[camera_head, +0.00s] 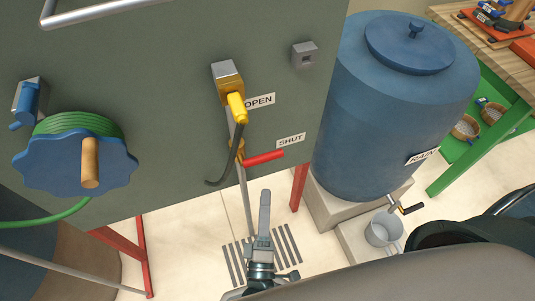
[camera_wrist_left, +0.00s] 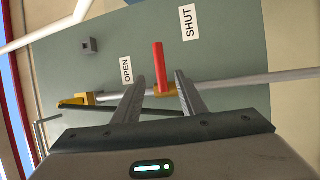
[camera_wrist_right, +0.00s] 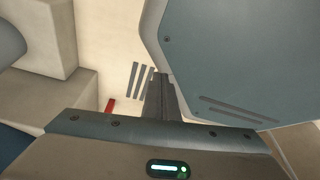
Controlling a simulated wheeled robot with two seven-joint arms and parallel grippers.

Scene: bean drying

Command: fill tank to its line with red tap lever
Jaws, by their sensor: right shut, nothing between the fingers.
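The red tap lever (camera_head: 263,158) sticks out sideways from a brass valve on a thin pipe, its end just below the SHUT label (camera_head: 291,140). The OPEN label (camera_head: 259,101) is higher up. My left gripper (camera_head: 265,195) is below the lever in the head view. In the left wrist view its open fingers (camera_wrist_left: 164,82) lie either side of the red lever (camera_wrist_left: 158,62); contact is not clear. My right gripper (camera_wrist_right: 161,76) is shut and empty, over the floor by a grey surface. No fill line shows, and I cannot tell which vessel is the tank.
A grey-green panel (camera_head: 170,50) carries a yellow fitting (camera_head: 236,106) with a dark hooked handle and a blue wheel (camera_head: 62,180) with green hose. A blue RAIN barrel (camera_head: 390,110) stands on blocks at right, with a bucket (camera_head: 383,230) under its tap. Red legs (camera_head: 299,186) support the panel.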

